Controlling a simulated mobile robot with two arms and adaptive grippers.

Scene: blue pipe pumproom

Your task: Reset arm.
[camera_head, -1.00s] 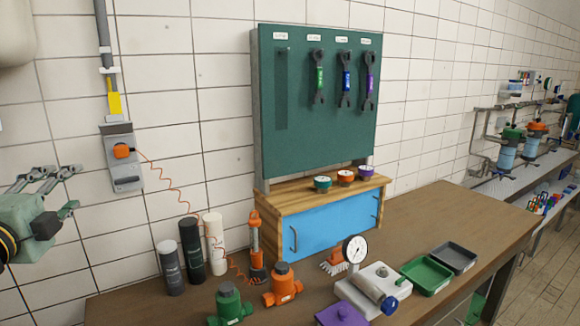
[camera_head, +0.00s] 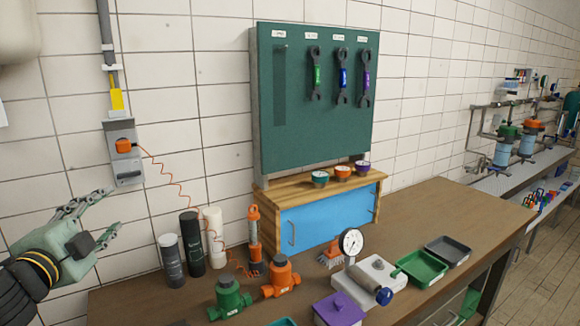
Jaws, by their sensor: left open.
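My left gripper (camera_head: 108,214) shows at the lower left, its green body and dark wrist coming in from the left edge. Its grey fingers point right and stand apart, with nothing between them. It is in front of the tiled wall, left of the workbench (camera_head: 420,222) and clear of everything on it. My right gripper is not in view.
Grey, black and white canisters (camera_head: 190,243) stand at the bench's left end, closest to my left gripper. Green (camera_head: 230,300) and orange (camera_head: 281,278) valve bodies stand in front. A tool board (camera_head: 310,130) with wrenches rises behind a blue-fronted cabinet (camera_head: 325,217).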

